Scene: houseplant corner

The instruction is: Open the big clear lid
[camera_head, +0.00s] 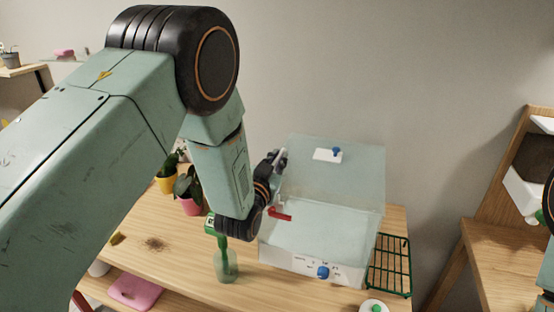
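The big clear lid (355,180) stands raised, tilted up at the back of the clear box (310,235) on the wooden table. A white plate with a blue knob (336,152) is on the lid. My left gripper (278,160) is at the lid's left edge, above the box's left side. Its fingers are small and partly hidden by its own body, so I cannot tell whether they are shut or touching the lid. My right gripper is out of view; only a dark part of my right arm shows at the right edge.
A green-topped clear bottle (226,264) stands left of the box, close below my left arm. Potted plants (188,195) stand behind it. A green wire rack (390,265) is right of the box. A small red item (281,214) shows at the box's left.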

